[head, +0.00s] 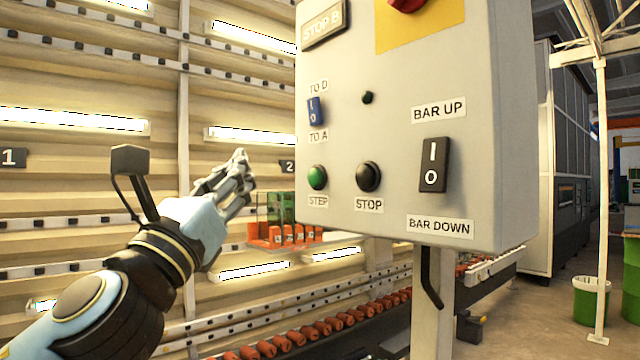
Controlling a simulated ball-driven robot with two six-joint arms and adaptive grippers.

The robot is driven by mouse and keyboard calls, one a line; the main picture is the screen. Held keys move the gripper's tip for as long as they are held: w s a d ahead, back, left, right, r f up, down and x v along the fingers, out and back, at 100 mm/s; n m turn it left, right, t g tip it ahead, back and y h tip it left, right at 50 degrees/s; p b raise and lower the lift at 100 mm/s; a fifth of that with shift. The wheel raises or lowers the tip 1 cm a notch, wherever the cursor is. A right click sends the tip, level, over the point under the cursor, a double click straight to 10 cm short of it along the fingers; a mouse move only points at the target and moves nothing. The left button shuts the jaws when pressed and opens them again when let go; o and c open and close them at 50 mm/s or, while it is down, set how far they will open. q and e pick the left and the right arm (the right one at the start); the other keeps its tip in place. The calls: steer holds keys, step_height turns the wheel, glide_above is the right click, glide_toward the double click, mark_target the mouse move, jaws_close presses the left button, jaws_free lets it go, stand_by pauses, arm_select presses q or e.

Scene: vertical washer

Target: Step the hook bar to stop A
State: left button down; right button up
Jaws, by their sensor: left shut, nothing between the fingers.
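A grey control box (467,80) fills the upper middle of the head view. On its front are a blue TO D / TO A rocker switch (315,110), a green STEP button (318,177), a black STOP button (368,176) and a black BAR UP / BAR DOWN rocker (434,165). A plate reading STOP B (322,24) is at the top left of the box. I cannot tell which way the blue rocker is set. My left gripper (241,160) is shut and empty, left of the box and apart from the STEP button. My right gripper is not in view.
A red knob (406,4) on a yellow plate (421,28) is cut off at the top. Behind the box are a ribbed wall with lit tubes and a row of orange rollers (322,328). A post holds the box. A green bin (590,301) and open floor are at right.

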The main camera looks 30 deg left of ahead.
mark_target(315, 177)
arm_select(q)
steer(key=w+d+p, duration=0.1)
steer(key=w+d, duration=0.2)
steer(key=w, duration=0.5)
steer(key=shift+d, duration=0.15)
stand_by(0.4)
stand_by(0.5)
steer(key=shift+w, duration=0.2)
stand_by(0.6)
steer(key=shift+w+d, duration=0.2)
steer(key=shift+w, duration=0.1)
